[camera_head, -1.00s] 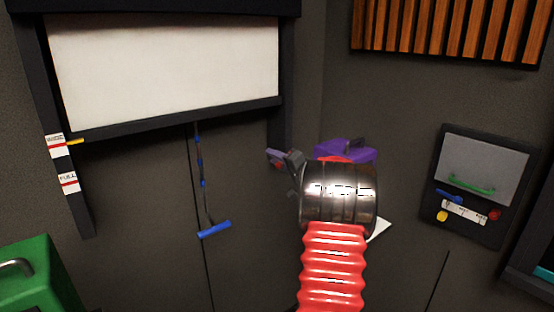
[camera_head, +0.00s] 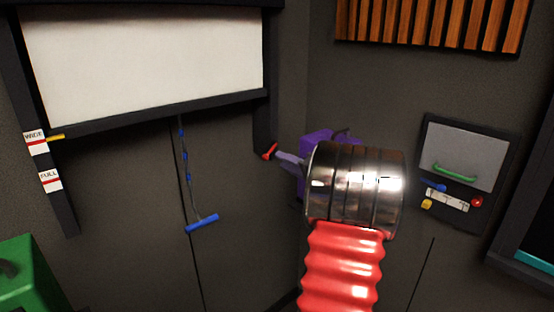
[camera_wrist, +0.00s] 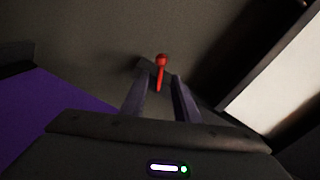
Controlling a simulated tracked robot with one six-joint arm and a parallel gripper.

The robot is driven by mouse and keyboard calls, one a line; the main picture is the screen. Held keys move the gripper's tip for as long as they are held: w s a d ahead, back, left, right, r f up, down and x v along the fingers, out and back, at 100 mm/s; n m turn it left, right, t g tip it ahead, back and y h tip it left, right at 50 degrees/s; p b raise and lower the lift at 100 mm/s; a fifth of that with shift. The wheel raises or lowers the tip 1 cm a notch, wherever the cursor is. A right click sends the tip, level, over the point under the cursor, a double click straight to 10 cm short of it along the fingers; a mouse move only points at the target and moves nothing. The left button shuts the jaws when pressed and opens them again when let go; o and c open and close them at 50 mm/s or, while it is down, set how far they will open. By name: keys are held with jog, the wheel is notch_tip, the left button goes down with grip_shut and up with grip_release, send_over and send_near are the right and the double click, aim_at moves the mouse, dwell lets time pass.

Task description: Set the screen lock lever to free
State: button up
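A small red lever (camera_head: 269,151) shows at the lower end of the screen frame's right post. I take it to be the lock lever; no label for it is readable. My gripper (camera_head: 287,158) reaches toward it from the right, its body mostly hidden behind my metal wrist. In the wrist view the red lever (camera_wrist: 161,65) has a round knob and thin shaft, between the two fingers of my open gripper (camera_wrist: 160,80). I cannot tell whether either finger touches it. The white screen (camera_head: 145,60) hangs above left.
A blue pull handle (camera_head: 202,223) hangs on a cord below the screen. A yellow pointer (camera_head: 55,137) sits by labels on the left post. A panel (camera_head: 464,160) with a green handle is at right.

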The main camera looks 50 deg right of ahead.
jog(key=shift+s+a, duration=0.15)
jog(key=shift+s, duration=0.35)
jog(key=shift+w+a, duration=0.1)
jog(key=shift+c, duration=0.9)
jog(key=w+a+n+y, duration=0.1)
jog(key=w+a, duration=0.1)
jog(key=a, duration=0.3)
jog(key=w+a+n+g+y, duration=0.1)
jog(key=w+a+y, duration=0.1)
jog(key=a, duration=0.4)
jog(key=w+a+n+y, duration=0.1)
jog(key=w+a+y, duration=0.1)
jog(key=a, duration=0.3)
jog(key=shift+w+a+r+n+g, duration=0.25)
jog(key=shift+w+r+n+g, duration=0.15)
jog(key=shift+w, duration=0.2)
grip_shut()
jog(key=s+a+f+n+g+y, duration=0.1)
jog(key=a+n+g+y, duration=0.15)
jog(key=a, duration=1.15)
jog(key=s+a+f+n+g+y, duration=0.1)
jog(key=s+a+f+n+g, duration=0.2)
jog(key=a, duration=1)
jog(key=s+a+f+n+g+h, duration=0.3)
jog(key=s+a, duration=0.9)
jog(key=s, duration=0.4)
jog(key=shift+a+n+g+h, duration=0.2)
jog(key=shift+n+g+h, duration=0.6)
jog(key=shift+n, duration=0.85)
